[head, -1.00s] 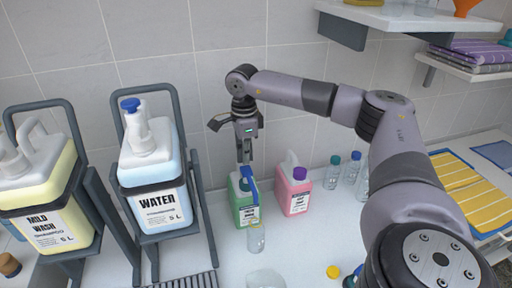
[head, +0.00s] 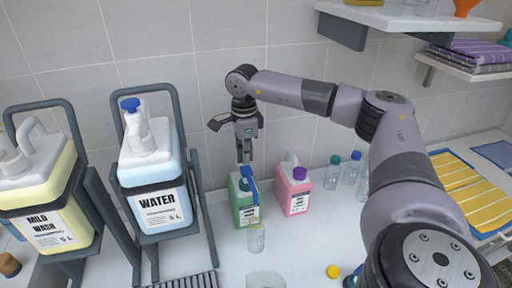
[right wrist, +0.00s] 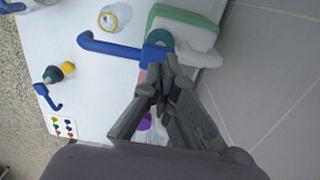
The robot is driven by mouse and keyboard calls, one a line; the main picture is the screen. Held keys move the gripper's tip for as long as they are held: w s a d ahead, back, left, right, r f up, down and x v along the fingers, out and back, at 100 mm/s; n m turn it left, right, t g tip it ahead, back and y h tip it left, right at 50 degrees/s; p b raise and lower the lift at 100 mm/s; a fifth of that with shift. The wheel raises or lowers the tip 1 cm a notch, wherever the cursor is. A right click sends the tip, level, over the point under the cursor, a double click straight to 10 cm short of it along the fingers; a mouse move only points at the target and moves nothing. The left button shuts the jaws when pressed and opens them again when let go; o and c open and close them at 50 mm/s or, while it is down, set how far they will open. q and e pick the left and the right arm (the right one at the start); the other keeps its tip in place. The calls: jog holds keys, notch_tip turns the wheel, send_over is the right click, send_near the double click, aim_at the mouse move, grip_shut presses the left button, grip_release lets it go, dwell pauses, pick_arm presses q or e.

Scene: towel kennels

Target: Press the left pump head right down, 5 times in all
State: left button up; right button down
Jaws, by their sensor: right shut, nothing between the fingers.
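A blue pump head (head: 247,174) with a long spout stands on the green jug (head: 243,209); in the right wrist view the pump head (right wrist: 152,50) has a teal collar. My right gripper (head: 245,158) points down over it, shut and empty. Its fingertips (right wrist: 163,80) are at the pump head; I cannot tell whether they touch. Another blue pump head (right wrist: 51,74) shows on the left in the right wrist view. My left gripper is out of view.
A pink jug (head: 294,191) with a purple cap stands just right of the green one. The WATER jug (head: 156,180) and the MILD WASH jug (head: 38,195) sit in grey stands at left. Small clear bottles (head: 351,168) stand at right. A yellow cap (head: 333,271) lies in front.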

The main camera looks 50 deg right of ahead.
aim_at(246, 168)
jog(key=shift+f, duration=0.15)
jog(key=shift+f+b, duration=1.6)
jog(key=shift+f, duration=0.95)
jog(key=shift+r+p, duration=2.05)
jog(key=shift+r, duration=0.6)
jog(key=shift+f, duration=0.1)
